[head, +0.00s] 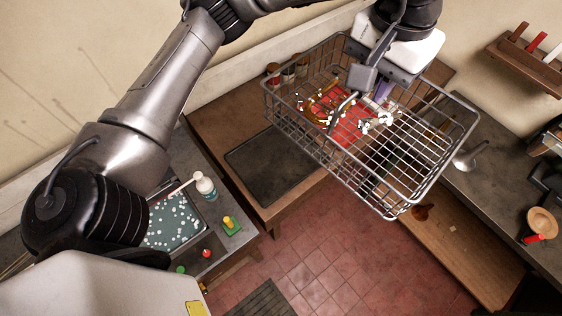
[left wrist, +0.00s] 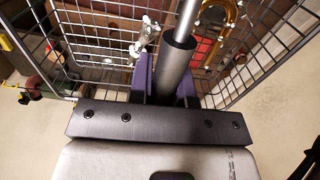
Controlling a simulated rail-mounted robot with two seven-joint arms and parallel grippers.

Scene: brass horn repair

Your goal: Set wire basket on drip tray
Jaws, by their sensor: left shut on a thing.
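The wire basket (head: 420,195) hangs in the air at the upper right of the head view. It holds a curved brass piece (head: 322,108) and a silvery piece (head: 375,122). My left gripper (head: 381,92) is over the basket, shut on its dark handle grip (left wrist: 177,65), which sits between purple finger pads in the left wrist view. A dark flat rectangle (head: 272,165), which looks like the drip tray, lies bare on the wooden bench, below and left of the basket. My right gripper is not in view.
A tray of liquid with white foam (head: 172,225), a white bottle (head: 205,186) and a green-yellow item (head: 230,224) stand on the left counter. Several jars (head: 273,72) stand at the bench's back. A grey counter (head: 490,170) lies right. Red tiled floor (head: 315,240) is open between.

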